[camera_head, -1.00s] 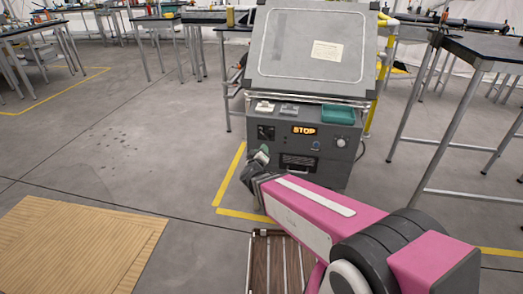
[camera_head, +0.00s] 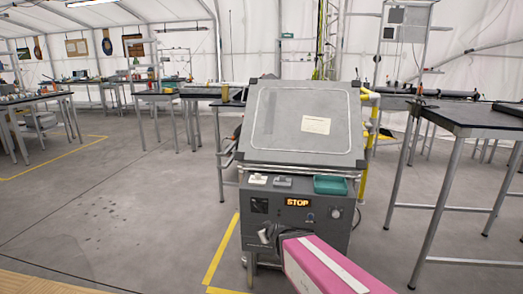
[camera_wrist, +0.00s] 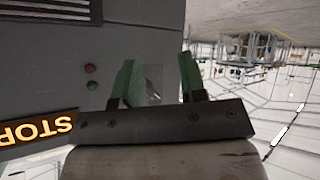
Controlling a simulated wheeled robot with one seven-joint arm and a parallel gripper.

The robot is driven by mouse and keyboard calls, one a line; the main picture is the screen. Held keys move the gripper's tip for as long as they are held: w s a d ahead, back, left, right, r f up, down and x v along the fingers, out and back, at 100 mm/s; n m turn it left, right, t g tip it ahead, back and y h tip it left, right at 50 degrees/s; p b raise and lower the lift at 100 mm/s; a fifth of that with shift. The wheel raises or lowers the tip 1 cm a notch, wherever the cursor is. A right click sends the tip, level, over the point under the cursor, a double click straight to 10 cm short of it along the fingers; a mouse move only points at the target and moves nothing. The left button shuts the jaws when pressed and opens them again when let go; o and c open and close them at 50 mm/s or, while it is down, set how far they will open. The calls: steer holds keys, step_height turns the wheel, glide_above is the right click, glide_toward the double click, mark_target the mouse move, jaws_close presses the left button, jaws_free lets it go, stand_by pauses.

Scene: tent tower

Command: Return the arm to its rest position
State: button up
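My pink arm (camera_head: 325,266) reaches up from the bottom edge in the head view. Its dark end, with my gripper (camera_head: 268,236), is in front of the lower front of a grey machine (camera_head: 300,228). In the wrist view my gripper (camera_wrist: 158,68) has two green fingers standing apart, with nothing clearly held between them. The machine's grey face with small red and green buttons (camera_wrist: 91,77) and an upside-down STOP sign (camera_wrist: 38,130) fills the left of the wrist view.
The machine has a sloped grey lid (camera_head: 300,125) and a teal tray (camera_head: 330,185) on its ledge. A tall dark-topped table (camera_head: 470,116) stands at the right. Another table (camera_head: 40,98) is at far left. The grey floor (camera_head: 130,215) left of the machine is open.

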steer(key=s+d+f+m+g+h, duration=0.1)
steer(key=s+d+m+g+h, duration=0.1)
steer(key=s+d+g, duration=0.3)
steer(key=s+d+m+g+h, duration=0.2)
steer(key=s+d+m+g, duration=0.2)
steer(key=s+d, duration=0.3)
steer(key=d+m, duration=0.1)
steer(key=d, duration=0.4)
steer(key=shift+d+f+g, duration=0.25)
steer(key=shift+f+g, duration=0.1)
steer(key=shift+g, duration=0.05)
